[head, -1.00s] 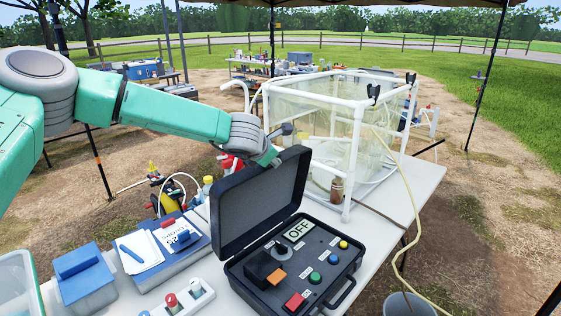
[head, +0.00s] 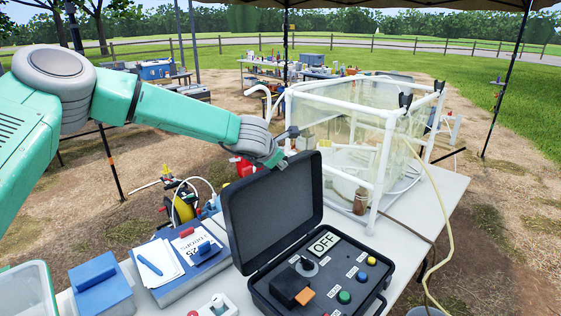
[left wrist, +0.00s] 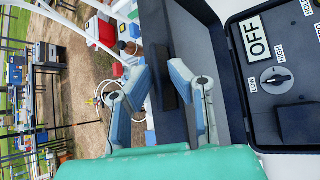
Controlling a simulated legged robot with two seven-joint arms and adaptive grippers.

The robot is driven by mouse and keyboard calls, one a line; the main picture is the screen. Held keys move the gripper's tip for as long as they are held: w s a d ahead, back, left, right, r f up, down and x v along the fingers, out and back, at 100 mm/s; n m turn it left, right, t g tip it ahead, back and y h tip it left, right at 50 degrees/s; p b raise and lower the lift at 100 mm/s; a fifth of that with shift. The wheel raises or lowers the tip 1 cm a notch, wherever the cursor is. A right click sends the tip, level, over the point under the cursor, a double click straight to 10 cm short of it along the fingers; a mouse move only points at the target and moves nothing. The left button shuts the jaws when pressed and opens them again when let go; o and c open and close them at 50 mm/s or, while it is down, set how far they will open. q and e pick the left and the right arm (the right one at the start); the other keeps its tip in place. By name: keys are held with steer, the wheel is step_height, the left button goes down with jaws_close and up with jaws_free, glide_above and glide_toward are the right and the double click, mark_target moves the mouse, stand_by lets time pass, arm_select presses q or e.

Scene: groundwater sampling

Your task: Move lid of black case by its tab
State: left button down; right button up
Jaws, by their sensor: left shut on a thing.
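The black case (head: 350,300) sits on the table with its lid (head: 272,212) standing open, raised steeply at the back left. Its panel also shows at the right of the left wrist view (left wrist: 262,95). My left gripper (head: 281,157) is at the upper edge of the lid in the head view. In the left wrist view its two fingers (left wrist: 168,82) are shut around a dark tab (left wrist: 178,86) on the lid. The tab is hidden in the head view. My right gripper is in neither view.
A white-framed clear tank (head: 340,130) stands right behind the lid. A clipboard (head: 190,262) and a blue box (head: 102,285) lie left of the case. A pale hose (head: 418,215) hangs at the right.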

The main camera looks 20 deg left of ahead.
arm_select(q)
steer(key=c, duration=1.6)
jaws_free()
steer(key=shift+s+a+f, duration=0.15)
steer(key=shift+s+f, duration=0.05)
steer(key=shift+f, duration=0.4)
steer(key=shift+c, duration=0.2)
steer(key=shift+w+r, duration=0.1)
steer(key=shift+d+r, duration=0.15)
steer(key=shift+d, duration=0.05)
steer(key=v, duration=1.1)
steer(key=shift+s+r, duration=0.2)
steer(key=shift+s, duration=0.05)
steer(key=shift+a, duration=0.1)
